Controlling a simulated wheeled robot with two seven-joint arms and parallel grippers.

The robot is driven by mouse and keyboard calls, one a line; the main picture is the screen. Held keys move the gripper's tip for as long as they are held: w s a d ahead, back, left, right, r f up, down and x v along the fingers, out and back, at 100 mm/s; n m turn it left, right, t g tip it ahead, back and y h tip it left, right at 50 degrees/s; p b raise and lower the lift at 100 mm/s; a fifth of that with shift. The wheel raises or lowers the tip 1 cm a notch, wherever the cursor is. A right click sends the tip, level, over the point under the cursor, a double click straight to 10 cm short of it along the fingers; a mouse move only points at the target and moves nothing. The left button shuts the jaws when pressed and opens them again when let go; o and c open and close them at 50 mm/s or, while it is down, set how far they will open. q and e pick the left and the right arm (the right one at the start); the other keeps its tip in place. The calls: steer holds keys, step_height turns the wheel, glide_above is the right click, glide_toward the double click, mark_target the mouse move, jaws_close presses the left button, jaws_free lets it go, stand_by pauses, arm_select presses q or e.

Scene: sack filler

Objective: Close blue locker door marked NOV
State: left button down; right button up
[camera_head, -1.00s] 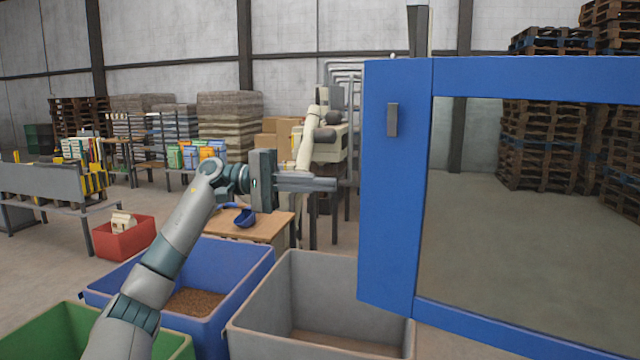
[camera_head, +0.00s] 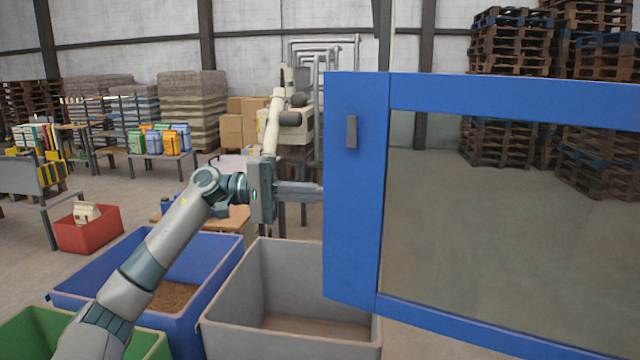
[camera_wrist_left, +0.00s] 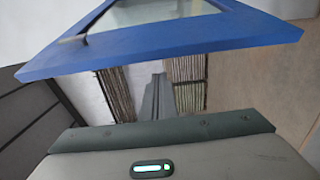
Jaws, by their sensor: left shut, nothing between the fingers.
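The blue door (camera_head: 354,215) stands open across the right of the head view, with a large window pane (camera_head: 510,220) and a small grey handle (camera_head: 351,132) near its left edge. No NOV lettering is legible. My left gripper (camera_head: 300,190) is shut and empty at the door's left edge, below handle height. Its tips end at that edge and seem partly hidden behind it; I cannot tell whether they touch. In the left wrist view the door (camera_wrist_left: 160,50) spans the top, just beyond my shut fingers (camera_wrist_left: 158,98). My right gripper is not in view.
A grey bin (camera_head: 290,340) stands below my left gripper, with a blue bin (camera_head: 215,300) and a green bin (camera_head: 145,345) to its left. A red box (camera_head: 88,235) sits farther left. Another robot arm (camera_head: 272,120) and pallet stacks (camera_head: 510,50) are behind.

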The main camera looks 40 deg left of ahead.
arm_select(q)
steer(key=shift+s+d+p, duration=0.25)
steer(key=shift+s+p, duration=0.25)
steer(key=shift+s, duration=0.45)
steer(key=shift+s, duration=0.1)
